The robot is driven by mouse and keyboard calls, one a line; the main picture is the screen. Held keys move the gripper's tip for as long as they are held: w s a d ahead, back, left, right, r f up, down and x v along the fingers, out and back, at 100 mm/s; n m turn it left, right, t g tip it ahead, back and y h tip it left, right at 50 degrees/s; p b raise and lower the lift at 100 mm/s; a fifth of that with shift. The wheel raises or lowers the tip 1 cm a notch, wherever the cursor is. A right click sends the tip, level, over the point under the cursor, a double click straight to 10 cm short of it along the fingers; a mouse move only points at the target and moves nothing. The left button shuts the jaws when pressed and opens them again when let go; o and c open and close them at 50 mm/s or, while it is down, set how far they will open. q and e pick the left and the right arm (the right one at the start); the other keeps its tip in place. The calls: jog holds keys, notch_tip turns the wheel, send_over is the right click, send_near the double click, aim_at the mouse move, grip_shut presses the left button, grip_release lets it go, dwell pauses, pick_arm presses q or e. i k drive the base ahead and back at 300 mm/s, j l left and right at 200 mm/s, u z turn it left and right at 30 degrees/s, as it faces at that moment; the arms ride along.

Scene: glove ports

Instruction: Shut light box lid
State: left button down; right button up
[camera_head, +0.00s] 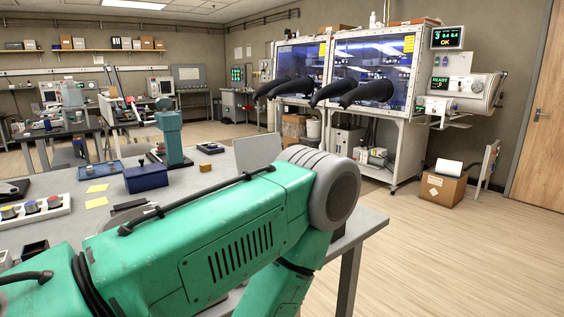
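No part that is clearly the light box shows. A flat light-grey panel (258,151) stands up behind the green arm at the bench's far right; I cannot tell whether it is the light box lid. My green arm comes in from the lower left, crosses the foreground and bends down at the right, hiding much of the bench. Neither of my grippers is in view.
The grey bench (222,167) holds a dark blue box (146,178), a green stand-like device (171,137), yellow notes and a white strip with knobs (33,211). A glovebox (395,120) with black gloves stands behind. The floor at right is mostly clear, with a cardboard box (443,186).

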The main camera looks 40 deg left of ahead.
aim_at(251, 153)
jog(key=i+l, duration=0.2)
jog(key=i, duration=0.6)
jog(key=i+l+z, duration=0.1)
jog(key=i, duration=0.7)
jog(key=i+u, duration=0.1)
jog(key=i, duration=0.45)
jog(key=i+l, duration=0.15)
jog(key=i, duration=0.45)
jog(key=i+l+u, duration=0.15)
jog(key=i, duration=0.4)
jog(key=i+j+u, duration=0.1)
jog(key=u, duration=0.35)
jog(key=i+l+u, duration=0.1)
jog(key=i+u, duration=0.45)
jog(key=u, duration=0.3)
jog(key=i+l+u, duration=0.2)
jog(key=u, duration=0.2)
jog(key=i+u, duration=0.15)
jog(key=u, duration=0.3)
jog(key=i+u, duration=0.15)
jog(key=u, duration=0.3)
jog(key=i+l+u, duration=0.1)
jog(key=u, duration=0.35)
jog(key=i+l+u, duration=0.2)
jog(key=u, duration=0.25)
jog(key=i+l+u, duration=0.1)
jog(key=u, duration=0.35)
